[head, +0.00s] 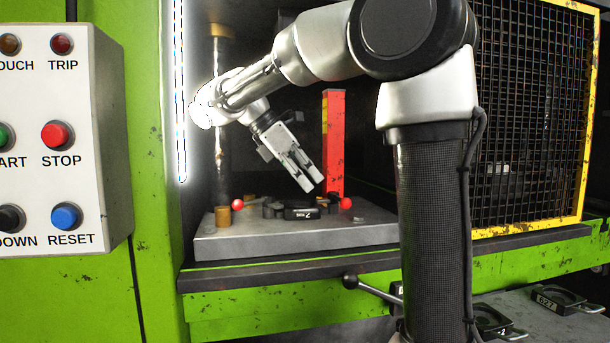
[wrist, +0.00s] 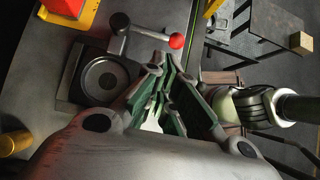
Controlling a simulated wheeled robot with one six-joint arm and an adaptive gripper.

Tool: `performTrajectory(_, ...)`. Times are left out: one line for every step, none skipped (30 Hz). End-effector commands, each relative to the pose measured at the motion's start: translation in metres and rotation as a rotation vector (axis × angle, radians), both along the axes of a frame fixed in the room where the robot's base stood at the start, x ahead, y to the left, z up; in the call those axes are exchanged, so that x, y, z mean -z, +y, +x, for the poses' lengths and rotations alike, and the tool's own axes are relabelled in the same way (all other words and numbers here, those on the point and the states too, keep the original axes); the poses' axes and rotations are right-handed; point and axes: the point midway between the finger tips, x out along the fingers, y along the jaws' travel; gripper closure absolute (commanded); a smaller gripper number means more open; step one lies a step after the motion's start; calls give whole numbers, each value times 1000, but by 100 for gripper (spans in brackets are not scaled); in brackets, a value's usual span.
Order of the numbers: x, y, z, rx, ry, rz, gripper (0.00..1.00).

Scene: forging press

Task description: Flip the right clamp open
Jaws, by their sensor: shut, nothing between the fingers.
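The right clamp has a red ball knob (head: 346,203) at the right of the die (head: 300,213) in the head view. In the wrist view, a grey clamp lever (wrist: 148,34) ends in a red ball (wrist: 176,41), beside the dark die with a round recess (wrist: 100,80); its arm reaches the die's edge. My gripper (head: 313,187) is shut and empty, tilted down, above and a little left of the right knob. In the wrist view my fingertips (wrist: 164,70) appear just below the red ball, with no clear contact. The clamp's base is partly hidden in the head view.
The left clamp's red knob (head: 238,203) is across the die. A red post (head: 334,140) rises behind the right clamp. All stand on the grey press bed (head: 290,240). A yellow-framed mesh guard (head: 535,120) is at right; a button panel (head: 60,140) at left.

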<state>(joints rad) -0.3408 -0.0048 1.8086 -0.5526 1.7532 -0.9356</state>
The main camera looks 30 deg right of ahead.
Motion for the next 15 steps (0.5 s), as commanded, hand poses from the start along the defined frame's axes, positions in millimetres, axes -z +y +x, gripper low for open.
performTrajectory(7,-7,-3,3,2,0,100)
performTrajectory(12,-10,-4,2,1,-1,100)
performTrajectory(17,-15,-5,2,1,-1,100)
performTrajectory(21,-18,-6,2,1,-1,100)
performTrajectory(25,-21,-7,2,1,-1,100)
performTrajectory(30,-24,-8,2,1,-1,100)
performTrajectory(33,-27,-8,2,1,-1,100)
performTrajectory(36,-29,-9,2,1,-1,100)
performTrajectory(40,-32,-10,1,0,-1,100)
performTrajectory(42,-34,-10,1,0,0,100)
performTrajectory(44,-35,-10,1,0,0,100)
performTrajectory(46,-36,-11,1,1,0,100)
performTrajectory(47,-37,-11,0,0,0,100)
performTrajectory(48,-38,-11,0,0,1,100)
performTrajectory(49,-38,-11,0,0,1,100)
